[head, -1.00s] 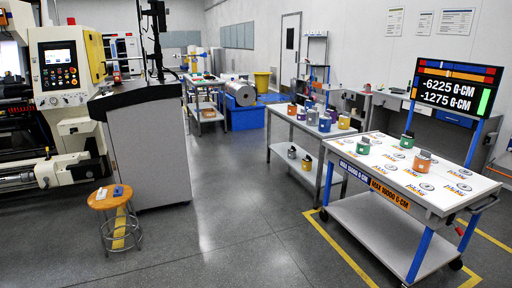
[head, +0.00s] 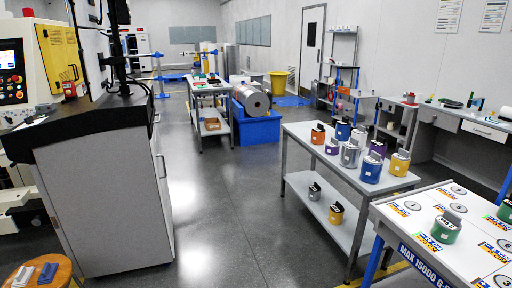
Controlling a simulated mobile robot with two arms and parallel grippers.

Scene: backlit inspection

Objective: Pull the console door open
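The console (head: 105,205) is a grey cabinet with a black top, standing at the left of the head view. Its narrow right side (head: 164,205) faces the aisle and carries what looks like a vertical bar handle (head: 163,167). This side is seen at a steep angle. It looks flush with the body, but I cannot tell for sure that the door is shut. Neither of my grippers shows in this view.
A wooden stool (head: 40,272) with small blocks stands front left. A grey table (head: 335,157) with coloured canisters and a white table (head: 440,225) stand at right. A blue box (head: 257,125) is farther back. The grey floor between (head: 225,215) is clear.

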